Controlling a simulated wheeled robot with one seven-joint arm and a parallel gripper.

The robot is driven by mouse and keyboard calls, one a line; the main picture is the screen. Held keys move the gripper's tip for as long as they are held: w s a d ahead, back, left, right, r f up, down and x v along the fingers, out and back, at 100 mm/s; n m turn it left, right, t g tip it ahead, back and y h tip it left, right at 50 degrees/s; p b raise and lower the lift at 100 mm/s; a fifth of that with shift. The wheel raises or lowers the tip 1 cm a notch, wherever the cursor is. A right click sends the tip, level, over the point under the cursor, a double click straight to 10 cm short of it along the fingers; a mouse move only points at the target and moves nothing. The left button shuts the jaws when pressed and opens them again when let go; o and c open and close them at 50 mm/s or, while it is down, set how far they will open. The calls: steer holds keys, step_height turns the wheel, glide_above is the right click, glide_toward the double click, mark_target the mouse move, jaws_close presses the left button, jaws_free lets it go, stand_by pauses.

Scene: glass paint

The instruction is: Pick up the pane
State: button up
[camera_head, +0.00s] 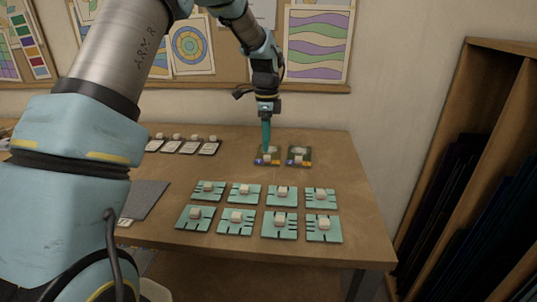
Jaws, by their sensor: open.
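My gripper (266,148) points straight down with its teal fingers at the back of the table. It is open. Its fingertips are over or beside the white knob of a small dark pane-like tile (275,162) with coloured patches. At this size I cannot tell whether they touch it. Which one is the pane is not clear.
Several white cards with knobs (207,149) lie in a row at the back left. A grey mat (148,197) lies at the left, partly behind my arm. A wooden rack (462,110) holding dark sheets stands at the right. The table's right end (352,195) is bare.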

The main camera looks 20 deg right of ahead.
mark_target(267, 156)
steer(key=shift+s+d+f+p, duration=0.1)
steer(key=shift+f+p, duration=1.1)
steer(key=shift+f, duration=1.4)
jaws_close()
